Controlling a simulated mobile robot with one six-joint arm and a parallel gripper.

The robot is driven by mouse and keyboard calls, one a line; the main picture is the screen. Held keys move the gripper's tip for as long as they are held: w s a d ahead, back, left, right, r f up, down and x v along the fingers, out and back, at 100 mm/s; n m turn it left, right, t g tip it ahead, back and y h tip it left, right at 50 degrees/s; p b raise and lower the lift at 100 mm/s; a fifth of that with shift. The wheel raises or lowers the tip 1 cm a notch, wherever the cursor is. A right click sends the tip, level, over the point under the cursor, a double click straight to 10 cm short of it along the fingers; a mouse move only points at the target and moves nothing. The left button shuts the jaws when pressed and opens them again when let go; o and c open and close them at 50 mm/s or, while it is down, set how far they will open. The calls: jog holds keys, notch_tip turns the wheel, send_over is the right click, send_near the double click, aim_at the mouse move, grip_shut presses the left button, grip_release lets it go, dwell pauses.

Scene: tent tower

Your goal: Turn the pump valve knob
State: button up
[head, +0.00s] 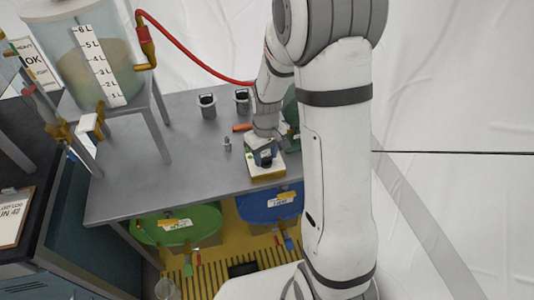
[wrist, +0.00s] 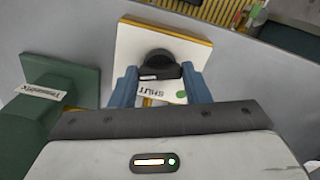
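The black valve knob (wrist: 160,62) sits on a white plate with a yellow edge (wrist: 130,40) in the wrist view. A white tag reading "SHUT" with a green dot (wrist: 174,95) lies on the near side of the knob. My gripper (wrist: 159,72) has its two blue fingers apart, their tips on either side of the knob's near part. A small gap shows at the left finger; contact at the right cannot be told. In the head view, my gripper (head: 265,156) is low over the plate (head: 268,174) on the grey table, mostly hiding the knob.
A green labelled body (wrist: 70,95) stands close left of my gripper in the wrist view. The grey table (head: 180,160) holds small dark cups (head: 208,106) and a small grey piece (head: 227,144). A tank (head: 90,65) with a red hose stands at left. Green (head: 180,222) and blue (head: 262,206) drums sit below.

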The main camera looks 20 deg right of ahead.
aim_at(266, 158)
jog(key=o, duration=0.4)
jog(key=shift+o, duration=0.2)
notch_tip(266, 158, up, 8)
jog(key=shift+f, duration=0.1)
dwell(0.6)
jog(key=s+r+m+t, duration=0.1)
jog(key=s+r+m, duration=0.1)
jog(key=s+r, duration=0.4)
jog(key=s+r+m+t+p, duration=0.1)
jog(key=s+r+m, duration=0.1)
jog(key=s+r, duration=0.4)
jog(key=s, duration=0.5)
jog(key=shift+s+d+t+p, duration=0.2)
jog(key=shift+t+p, duration=0.1)
